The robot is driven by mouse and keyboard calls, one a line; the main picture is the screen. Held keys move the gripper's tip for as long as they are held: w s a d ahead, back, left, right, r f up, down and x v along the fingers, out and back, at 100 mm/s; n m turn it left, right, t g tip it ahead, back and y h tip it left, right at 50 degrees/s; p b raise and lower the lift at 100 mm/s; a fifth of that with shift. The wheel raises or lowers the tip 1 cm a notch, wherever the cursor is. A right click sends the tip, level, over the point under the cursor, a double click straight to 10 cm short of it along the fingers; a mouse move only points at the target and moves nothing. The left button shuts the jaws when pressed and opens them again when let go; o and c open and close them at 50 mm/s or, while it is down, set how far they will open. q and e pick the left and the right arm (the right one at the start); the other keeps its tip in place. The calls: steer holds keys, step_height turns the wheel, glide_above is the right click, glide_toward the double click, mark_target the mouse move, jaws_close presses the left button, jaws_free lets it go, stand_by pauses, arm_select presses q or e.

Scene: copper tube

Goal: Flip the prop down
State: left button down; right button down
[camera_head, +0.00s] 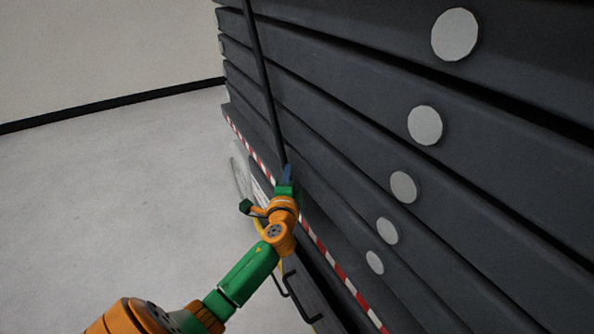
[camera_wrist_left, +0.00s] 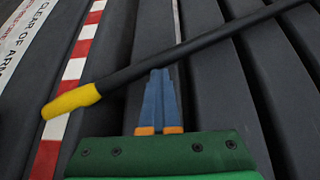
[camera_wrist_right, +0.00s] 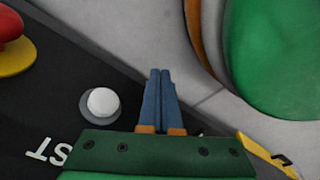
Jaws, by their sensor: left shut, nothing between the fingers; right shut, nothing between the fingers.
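The prop is a long black rod (camera_head: 264,80) running down across the front of the dark ribbed machine panel. In the left wrist view the black rod (camera_wrist_left: 190,50) lies diagonally, with its yellow end (camera_wrist_left: 70,101) at the lower left. My left gripper (camera_head: 287,172) is at the rod's lower end in the head view. Its blue fingers (camera_wrist_left: 160,74) are shut and empty, with their tips at the rod's lower edge; I cannot tell whether they touch it. My right gripper (camera_wrist_right: 160,74) is shut and empty, and is outside the head view.
The machine has dark ribs with round pale discs (camera_head: 425,125) and a red-white striped edge (camera_head: 338,270). A black handle (camera_head: 298,299) sticks out below. In the right wrist view, a black panel has a white button (camera_wrist_right: 102,103) and a red knob (camera_wrist_right: 10,25). Grey floor (camera_head: 110,190) is clear at left.

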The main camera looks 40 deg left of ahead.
arm_select(q)
steer(key=shift+a+f, duration=0.25)
steer(key=shift+a, duration=0.05)
arm_select(e)
steer(key=shift+w+a+f, duration=0.1)
steer(key=shift+w+a, duration=0.1)
arm_select(q)
steer(key=shift+w+a+f+b, duration=0.1)
steer(key=shift+a+b, duration=0.1)
steer(key=shift+b, duration=0.1)
arm_select(e)
steer(key=shift+s+f, duration=0.1)
steer(key=shift+s, duration=0.1)
steer(key=shift+w+a, duration=0.1)
arm_select(q)
steer(key=shift+a+f, duration=0.15)
arm_select(e)
steer(key=shift+w, duration=0.2)
arm_select(q)
steer(key=shift+w, duration=0.1)
steer(key=shift+a+f+b, duration=0.1)
steer(key=shift+a+b, duration=0.1)
steer(key=shift+b, duration=0.1)
arm_select(e)
steer(key=shift+w+a, duration=0.15)
steer(key=shift+w, duration=0.15)
